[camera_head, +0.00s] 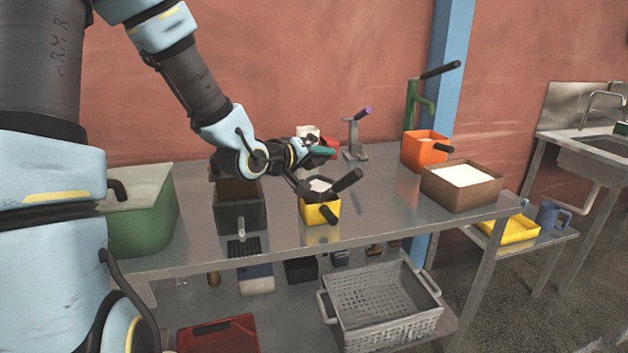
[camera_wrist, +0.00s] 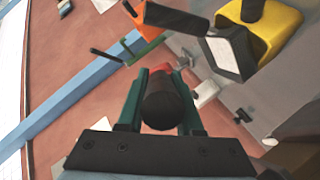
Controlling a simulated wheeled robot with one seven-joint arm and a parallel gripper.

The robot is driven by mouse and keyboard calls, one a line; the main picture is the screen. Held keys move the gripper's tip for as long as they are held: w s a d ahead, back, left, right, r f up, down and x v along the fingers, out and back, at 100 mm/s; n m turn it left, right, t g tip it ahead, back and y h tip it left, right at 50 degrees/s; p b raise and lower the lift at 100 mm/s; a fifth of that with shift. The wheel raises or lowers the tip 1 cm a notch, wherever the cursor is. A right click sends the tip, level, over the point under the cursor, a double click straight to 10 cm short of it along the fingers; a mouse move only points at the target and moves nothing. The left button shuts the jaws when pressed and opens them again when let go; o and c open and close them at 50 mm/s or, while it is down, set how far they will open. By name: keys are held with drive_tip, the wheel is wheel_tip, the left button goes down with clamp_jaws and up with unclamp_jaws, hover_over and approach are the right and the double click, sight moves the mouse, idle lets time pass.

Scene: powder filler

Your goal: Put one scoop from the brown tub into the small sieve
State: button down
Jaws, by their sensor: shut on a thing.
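The brown tub (camera_head: 453,195), full of white powder, stands at the right end of the steel table. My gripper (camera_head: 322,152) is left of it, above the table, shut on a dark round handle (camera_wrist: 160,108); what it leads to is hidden. A dark square cup with white inside (camera_wrist: 228,54) and a black handle (camera_head: 347,180) is at the small yellow box (camera_head: 318,212); I cannot tell if it rests there or is above it. The yellow box, perhaps the small sieve, has its own black handle and also shows in the wrist view (camera_wrist: 275,38).
An orange box (camera_head: 424,150) with a black handle stands beyond the brown tub. A stand with a purple lever (camera_head: 355,138) is behind my gripper. A dark bin (camera_head: 238,212) and a green tub (camera_head: 145,225) are at left. Bare tabletop lies between the yellow box and brown tub.

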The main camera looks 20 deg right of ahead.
wheel_tip(320, 180, down, 5)
drive_tip(key=b, duration=0.3)
drive_tip(key=shift+d+r+m+g+y+p, duration=0.15)
drive_tip(key=shift+d+r+m+y, duration=0.45)
drive_tip(key=shift+y, duration=1.8)
drive_tip(key=shift+d+r+m+g+y+p, duration=0.1)
drive_tip(key=shift+d+r+m+y, duration=0.55)
drive_tip(key=shift+y, duration=1.75)
drive_tip(key=shift+d+r+m+g+y+p, duration=0.15)
drive_tip(key=shift+d+m+y, duration=0.8)
drive_tip(key=shift+y, duration=1.45)
drive_tip(key=shift+a, duration=0.2)
